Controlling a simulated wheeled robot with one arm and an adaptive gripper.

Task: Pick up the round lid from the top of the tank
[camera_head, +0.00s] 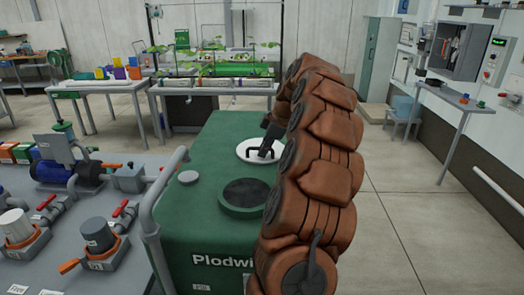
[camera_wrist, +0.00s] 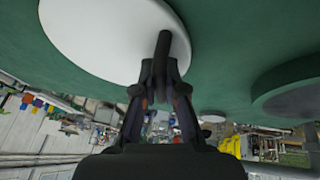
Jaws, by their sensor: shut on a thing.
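The white round lid (camera_head: 245,150) with a dark bar handle is at the far part of the green tank's (camera_head: 205,150) top in the head view. It also fills the upper left of the wrist view (camera_wrist: 105,35). My gripper (camera_wrist: 163,70) is shut on the lid's dark handle (camera_wrist: 164,45). In the head view my gripper (camera_head: 265,151) comes down onto the handle from the right, and my arm hides the tank's right side. I cannot tell whether the lid rests on the tank or is slightly raised.
A dark round port with a green rim (camera_head: 245,194) is nearer on the tank top. A grey pipe (camera_head: 152,215) runs along the tank's left edge. A bench with pumps and red-handled valves (camera_head: 110,222) stands left. Open floor (camera_head: 400,220) lies right.

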